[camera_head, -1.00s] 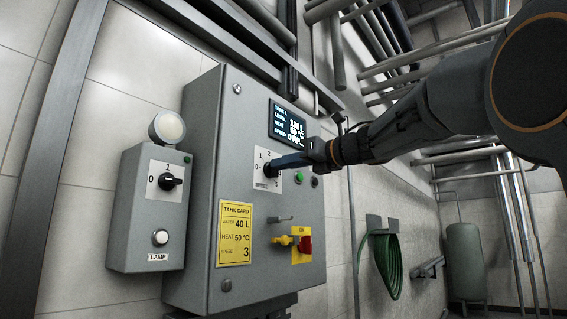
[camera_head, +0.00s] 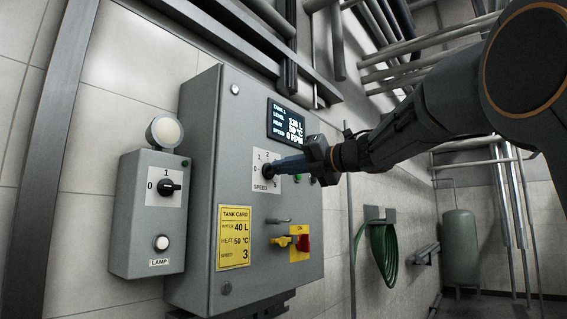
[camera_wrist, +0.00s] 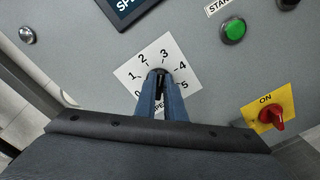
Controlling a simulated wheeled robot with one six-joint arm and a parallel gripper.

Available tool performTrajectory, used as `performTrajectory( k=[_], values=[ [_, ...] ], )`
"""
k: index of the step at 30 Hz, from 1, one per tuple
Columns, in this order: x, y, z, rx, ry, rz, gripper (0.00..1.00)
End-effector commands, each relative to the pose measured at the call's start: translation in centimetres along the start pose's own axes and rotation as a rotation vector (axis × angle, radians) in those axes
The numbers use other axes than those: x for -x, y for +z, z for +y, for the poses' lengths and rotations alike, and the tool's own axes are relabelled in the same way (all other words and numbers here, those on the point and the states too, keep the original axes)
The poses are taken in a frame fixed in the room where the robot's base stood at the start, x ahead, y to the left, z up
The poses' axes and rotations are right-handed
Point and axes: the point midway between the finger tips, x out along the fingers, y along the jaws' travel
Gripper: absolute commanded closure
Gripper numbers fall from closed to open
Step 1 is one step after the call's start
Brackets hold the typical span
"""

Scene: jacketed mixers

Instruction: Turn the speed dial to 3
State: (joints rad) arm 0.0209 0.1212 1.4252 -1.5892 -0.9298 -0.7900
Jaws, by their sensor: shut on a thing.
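The speed dial (camera_wrist: 158,77) is a black knob on a white plate (camera_wrist: 133,70) marked 0 to 5, on the grey control cabinet (camera_head: 197,240). My gripper (camera_head: 272,170) is shut on the dial with its blue fingers; in the wrist view the fingers (camera_wrist: 160,95) come from below on either side of it. They hide most of the knob, and I cannot tell for certain which number it points to. The display (camera_head: 288,124) shows a speed of 0 RPM. The yellow tank card (camera_head: 234,238) lists speed 3.
A lamp box (camera_head: 147,230) with its own 0/1 switch (camera_head: 168,188) stands left of the cabinet. A red handle (camera_head: 303,243) on a yellow ON plate sits below the dial. A green start button (camera_wrist: 233,29) is at the right of the dial. A green hose (camera_head: 382,250) hangs further right.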

Motion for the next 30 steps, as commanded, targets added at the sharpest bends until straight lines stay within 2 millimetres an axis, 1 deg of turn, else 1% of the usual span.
performTrajectory(
  k=[6, 17, 18, 21, 30],
  values=[
    [0.04, 0.1, -0.01, -0.033, 0.0, -0.002, 1.0],
    [0.03, 0.08, -0.04, -0.036, -0.001, -0.002, 1.0],
    [0.03, 0.08, -0.04, -0.036, 0.0, -0.002, 0.86],
    [0.03, 0.07, -0.04, -0.035, 0.0, -0.002, 0.72],
    [0.17, 0.04, -0.06, -0.035, 0.0, -0.001, 0.72]
  ],
)
